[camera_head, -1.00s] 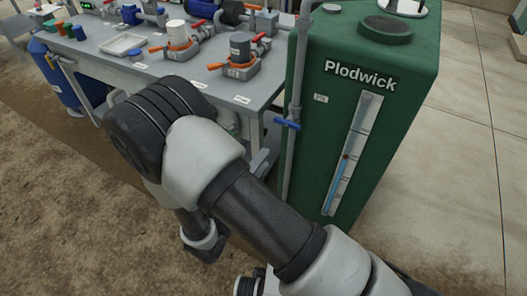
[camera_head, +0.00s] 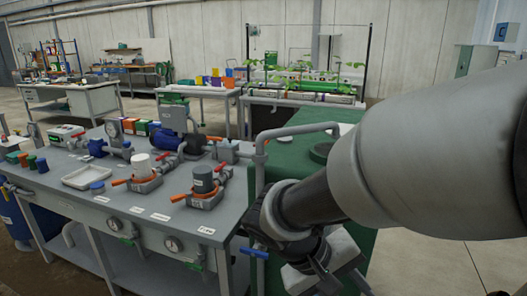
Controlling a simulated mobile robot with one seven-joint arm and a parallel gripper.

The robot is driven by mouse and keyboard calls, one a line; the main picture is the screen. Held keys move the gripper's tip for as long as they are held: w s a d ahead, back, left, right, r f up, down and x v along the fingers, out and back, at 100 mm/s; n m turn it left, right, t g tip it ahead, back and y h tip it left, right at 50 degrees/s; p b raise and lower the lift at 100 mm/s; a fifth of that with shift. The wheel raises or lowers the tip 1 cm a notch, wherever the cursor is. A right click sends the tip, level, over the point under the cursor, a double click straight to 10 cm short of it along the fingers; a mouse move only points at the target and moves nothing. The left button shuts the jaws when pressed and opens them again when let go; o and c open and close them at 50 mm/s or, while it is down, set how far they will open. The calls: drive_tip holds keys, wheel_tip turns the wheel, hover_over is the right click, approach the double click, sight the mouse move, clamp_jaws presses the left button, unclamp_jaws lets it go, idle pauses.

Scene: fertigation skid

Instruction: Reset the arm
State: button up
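My arm (camera_head: 440,165) reaches in from the right edge, large and close to the camera. It runs left and down to a dark joint in front of the green tank (camera_head: 285,165). Past that joint, a grey, boxy end that looks like my gripper (camera_head: 325,268) hangs low before the tank. Its fingers cannot be made out, so I cannot tell whether it is open or shut, or whether it holds anything. The arm hides much of the tank's front, including its label and level gauge.
A grey workbench (camera_head: 135,198) with pumps, orange-handled valves and a white tray (camera_head: 90,177) stands left of the tank. A grey pipe (camera_head: 259,175) with a blue valve handle (camera_head: 254,253) runs between them. Pale floor (camera_head: 430,270) is open at lower right.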

drive_tip(key=s+a+r+m+t+y+p, duration=0.1)
drive_tip(key=s+r+t+y+p, duration=0.1)
drive_tip(key=r+p, duration=0.8)
drive_tip(key=s+a+r+t+y+p, duration=0.1)
drive_tip(key=r+y+p, duration=0.4)
drive_tip(key=r+p, duration=0.5)
wheel_tip(320, 180, up, 9)
drive_tip(key=shift+s+a+r+m+t, duration=0.15)
drive_tip(key=shift+s+a+m+t, duration=0.25)
drive_tip(key=shift+t, duration=0.6)
drive_tip(key=shift+o, duration=0.5)
drive_tip(key=shift+d, duration=0.1)
